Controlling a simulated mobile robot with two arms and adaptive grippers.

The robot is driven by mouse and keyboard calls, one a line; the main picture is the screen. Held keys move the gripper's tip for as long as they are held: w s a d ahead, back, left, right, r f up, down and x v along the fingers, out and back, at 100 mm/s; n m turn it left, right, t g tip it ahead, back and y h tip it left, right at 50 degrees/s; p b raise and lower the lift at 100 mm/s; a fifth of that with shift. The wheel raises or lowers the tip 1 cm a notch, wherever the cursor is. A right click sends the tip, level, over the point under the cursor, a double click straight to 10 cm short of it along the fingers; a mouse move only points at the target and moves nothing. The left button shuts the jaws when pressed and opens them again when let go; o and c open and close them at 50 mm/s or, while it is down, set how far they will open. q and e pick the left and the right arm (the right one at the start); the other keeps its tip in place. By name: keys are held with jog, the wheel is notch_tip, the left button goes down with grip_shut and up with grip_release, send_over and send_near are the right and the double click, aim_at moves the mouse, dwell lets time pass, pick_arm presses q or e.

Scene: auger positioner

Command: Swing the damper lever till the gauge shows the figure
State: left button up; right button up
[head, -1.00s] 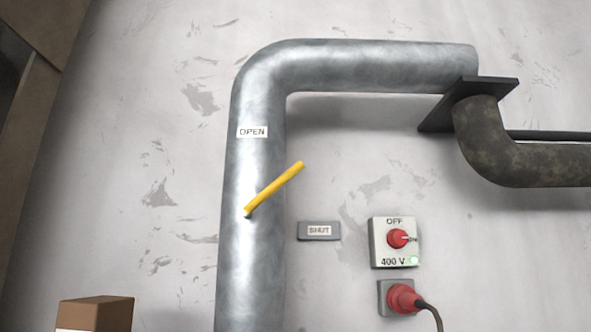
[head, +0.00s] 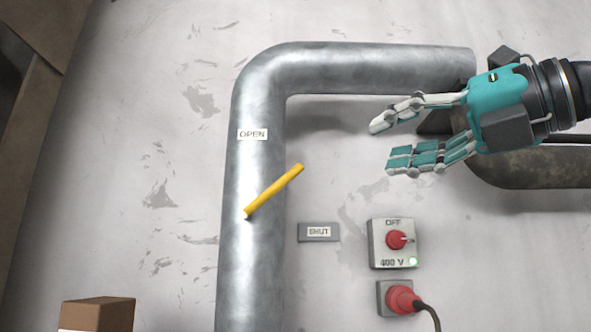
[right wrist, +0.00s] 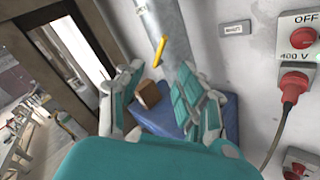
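The yellow damper lever (head: 274,191) is mounted on the silver vertical duct (head: 252,275) and slants up to the right, between the OPEN label (head: 252,134) and the SHUT label (head: 319,232). It also shows in the right wrist view (right wrist: 159,50), beyond the fingers. My right gripper (head: 384,148) comes in from the right in the head view. Its fingers are apart with nothing between them, to the right of the lever and a little higher in the picture, not touching it. No gauge can be made out. My left gripper is not in view.
A switch box (head: 394,243) with a red knob and a red plug (head: 403,299) with a cable are on the wall at lower right. A dark pipe (head: 520,170) runs behind my right arm. A brown box (head: 97,314) is at lower left.

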aim_at(299, 171)
jog(key=shift+t, duration=0.3)
jog(key=p+x, duration=0.7)
jog(key=x, duration=1)
jog(key=shift+w+f+p, duration=0.2)
jog(key=shift+w+p, duration=0.15)
jog(key=shift+d, duration=0.1)
grip_shut()
